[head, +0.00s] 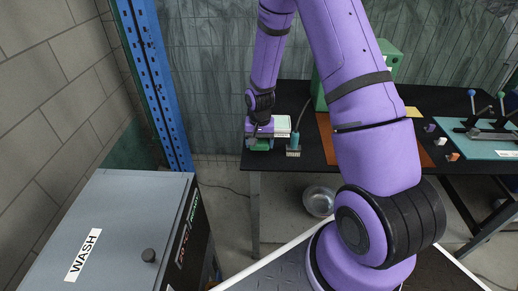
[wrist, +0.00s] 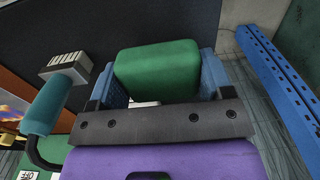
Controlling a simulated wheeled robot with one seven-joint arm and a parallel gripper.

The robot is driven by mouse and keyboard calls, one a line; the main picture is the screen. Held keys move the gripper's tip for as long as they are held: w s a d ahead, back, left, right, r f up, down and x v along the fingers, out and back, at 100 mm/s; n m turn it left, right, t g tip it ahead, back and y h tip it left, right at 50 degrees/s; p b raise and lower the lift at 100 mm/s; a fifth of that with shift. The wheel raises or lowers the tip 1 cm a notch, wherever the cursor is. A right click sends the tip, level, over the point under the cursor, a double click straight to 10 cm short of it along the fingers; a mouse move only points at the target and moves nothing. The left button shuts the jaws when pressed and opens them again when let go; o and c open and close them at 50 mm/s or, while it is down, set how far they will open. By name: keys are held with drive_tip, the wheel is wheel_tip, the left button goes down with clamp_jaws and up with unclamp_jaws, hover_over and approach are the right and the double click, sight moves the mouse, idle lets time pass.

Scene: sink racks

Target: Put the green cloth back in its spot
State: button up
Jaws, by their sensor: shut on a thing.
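The green cloth (wrist: 158,72) is a thick, rounded green block between the two blue fingers of my gripper (wrist: 162,78) in the wrist view. The fingers press on its two sides. In the head view my gripper (head: 260,132) is over the left end of the black table (head: 302,100). The cloth (head: 260,145) shows there as a small green patch under the gripper, near the table's front left corner. I cannot tell whether it touches the tabletop. No marked spot for the cloth can be made out.
A teal brush (head: 294,141) is close to the right of my gripper; it also shows in the wrist view (wrist: 46,106). A white-topped box (head: 281,127) is beside the gripper. A blue post (head: 160,85) and a grey WASH cabinet (head: 125,210) are left. A metal bowl (head: 319,201) is below.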

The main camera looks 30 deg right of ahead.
sight(259, 154)
drive_tip(key=shift+w+f, duration=0.3)
drive_tip(key=shift+f, duration=1.45)
drive_tip(key=shift+f, duration=0.1)
drive_tip(key=o, duration=1)
drive_tip(key=shift+c, duration=0.2)
